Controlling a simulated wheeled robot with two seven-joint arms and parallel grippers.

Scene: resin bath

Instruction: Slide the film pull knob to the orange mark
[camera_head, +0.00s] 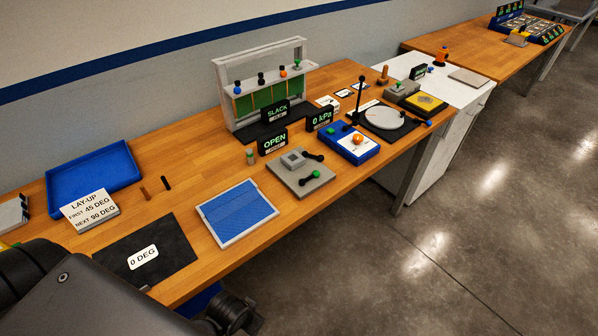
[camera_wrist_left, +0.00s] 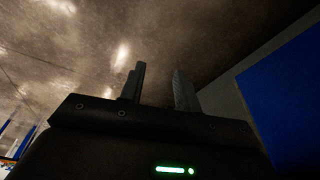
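A pale grey upright frame (camera_head: 222,84) stands at the back of the wooden bench, with a green panel behind orange-brown strips. Several small knobs sit along it, including an orange knob (camera_head: 283,73) and a green knob (camera_head: 297,63). A black sign reading SLACK (camera_head: 277,113) stands in front. I cannot tell which knob is the film pull knob, and no separate orange mark is clear. My left gripper (camera_wrist_left: 158,85) shows in the left wrist view with its fingers apart and nothing between them, over the floor. My right gripper is not in view.
The bench holds a blue tray (camera_head: 93,178), a LAY-UP sign (camera_head: 90,210), a black mat (camera_head: 172,250), a blue panel (camera_head: 237,211), an OPEN sign (camera_head: 273,141), a grey lever plate (camera_head: 298,181) and a blue box (camera_head: 349,145). My dark arm covers the lower left.

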